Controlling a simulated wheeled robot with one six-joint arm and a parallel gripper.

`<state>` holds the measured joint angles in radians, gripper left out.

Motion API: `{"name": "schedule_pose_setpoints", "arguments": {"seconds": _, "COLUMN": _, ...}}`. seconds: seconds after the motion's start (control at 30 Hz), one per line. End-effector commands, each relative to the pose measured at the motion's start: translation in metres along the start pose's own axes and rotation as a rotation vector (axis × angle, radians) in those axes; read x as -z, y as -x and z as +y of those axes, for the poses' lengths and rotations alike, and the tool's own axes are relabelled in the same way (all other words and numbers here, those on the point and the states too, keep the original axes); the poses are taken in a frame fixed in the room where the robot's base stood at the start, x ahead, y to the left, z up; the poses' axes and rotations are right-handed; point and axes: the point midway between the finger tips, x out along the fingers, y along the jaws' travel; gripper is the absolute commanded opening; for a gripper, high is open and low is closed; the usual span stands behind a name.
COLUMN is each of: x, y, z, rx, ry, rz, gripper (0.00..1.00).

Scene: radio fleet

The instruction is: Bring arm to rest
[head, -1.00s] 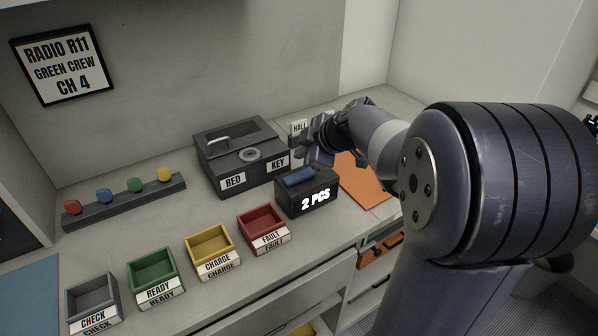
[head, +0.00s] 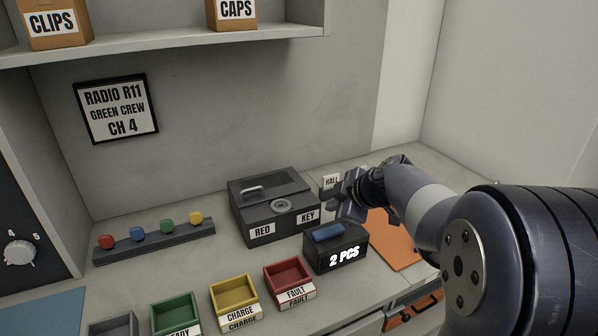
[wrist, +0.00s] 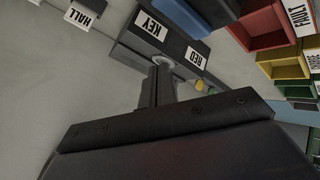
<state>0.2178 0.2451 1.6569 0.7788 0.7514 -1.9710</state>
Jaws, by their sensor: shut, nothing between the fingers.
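My arm (head: 430,215) reaches in from the right in the head view, bent over the counter. My gripper (head: 340,197) is above the counter, by the black RED KEY box and the black 2 PCS box. Its fingers show shut and empty in the wrist view (wrist: 158,85), with the RED KEY box beyond them. The arm hides part of the orange mat (head: 395,245).
The RED KEY box (head: 262,212) and the 2 PCS box (head: 322,255), with a blue block on it, stand close by. Red (head: 288,273), yellow (head: 233,294) and green (head: 175,315) bins line the front. A shelf (head: 160,38) hangs above.

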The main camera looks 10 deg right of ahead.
Motion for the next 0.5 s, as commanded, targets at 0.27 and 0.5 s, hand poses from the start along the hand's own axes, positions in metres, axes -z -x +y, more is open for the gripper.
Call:
{"name": "schedule_pose_setpoints", "arguments": {"seconds": 0.27, "x": -0.008, "y": -0.011, "z": -0.008, "rx": 0.002, "ry": -0.001, "rz": 0.001, "gripper": 0.00}}
{"name": "schedule_pose_setpoints", "arguments": {"seconds": 0.5, "x": -0.006, "y": -0.010, "z": -0.007, "rx": 0.003, "ry": 0.000, "rz": 0.006, "gripper": 0.00}}
